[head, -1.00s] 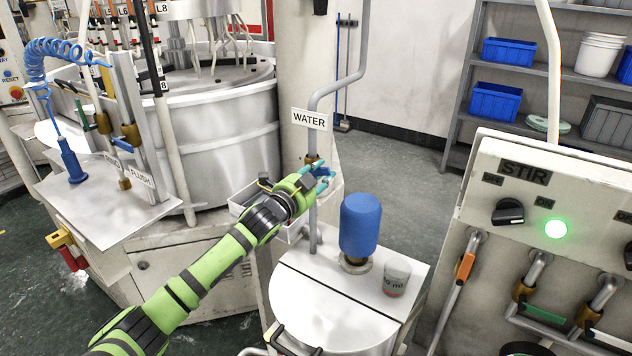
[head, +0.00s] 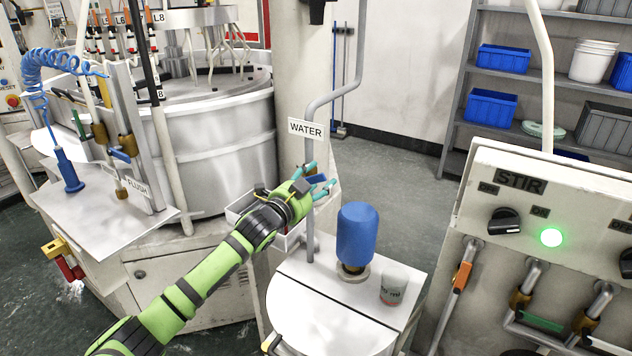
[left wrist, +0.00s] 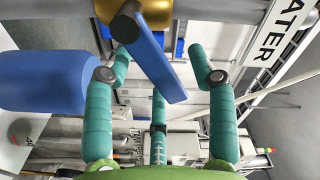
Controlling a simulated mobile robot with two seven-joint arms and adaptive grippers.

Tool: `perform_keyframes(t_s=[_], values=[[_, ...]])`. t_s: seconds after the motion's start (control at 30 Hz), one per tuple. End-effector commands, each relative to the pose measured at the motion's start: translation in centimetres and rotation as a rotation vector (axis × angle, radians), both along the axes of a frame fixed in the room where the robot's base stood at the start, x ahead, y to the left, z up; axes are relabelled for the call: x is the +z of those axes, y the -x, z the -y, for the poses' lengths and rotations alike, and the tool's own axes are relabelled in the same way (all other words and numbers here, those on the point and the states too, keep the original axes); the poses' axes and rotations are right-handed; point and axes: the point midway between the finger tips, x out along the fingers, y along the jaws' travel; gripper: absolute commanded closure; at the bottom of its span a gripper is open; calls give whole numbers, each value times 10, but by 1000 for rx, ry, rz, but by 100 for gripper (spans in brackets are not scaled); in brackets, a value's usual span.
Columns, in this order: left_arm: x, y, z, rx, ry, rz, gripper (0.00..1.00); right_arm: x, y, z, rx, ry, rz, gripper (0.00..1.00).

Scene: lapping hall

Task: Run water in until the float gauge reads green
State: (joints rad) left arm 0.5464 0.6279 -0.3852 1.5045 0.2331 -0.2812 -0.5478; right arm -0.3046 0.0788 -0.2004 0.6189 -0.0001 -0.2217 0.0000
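The water valve has a blue lever (left wrist: 155,62) on a brass body, on the grey pipe under the WATER sign (head: 307,129). My left gripper (head: 322,181) is at this valve. In the left wrist view its teal fingers (left wrist: 160,80) are spread, with the lever between them and gaps visible on both sides. I cannot tell whether any finger touches it. A small clear cup-shaped piece (head: 393,284) with a reddish band low down stands on the tank lid (head: 384,313). It may be the float gauge; its reading is too small to tell. My right gripper is out of view.
A blue cylinder (head: 357,236) stands on the lid close to my left gripper. The STIR panel (head: 560,200), with a lit green lamp (head: 551,237), is at right. A FLUSH stand (head: 110,215) is at left. Open floor lies behind the tank.

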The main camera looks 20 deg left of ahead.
Motion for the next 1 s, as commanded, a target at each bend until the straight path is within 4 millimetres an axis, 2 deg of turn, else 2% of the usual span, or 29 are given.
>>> perform_keyframes(t_s=[0.2,0.33,0.8,1.0], values=[[-1,2,0,1,-1,-3,43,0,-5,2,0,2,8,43],[-3,12,-2,-1,-2,-4,43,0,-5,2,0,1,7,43],[-3,96,-13,0,-2,-4,43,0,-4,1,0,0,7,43],[-2,114,-16,-1,0,-3,43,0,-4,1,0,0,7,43]])
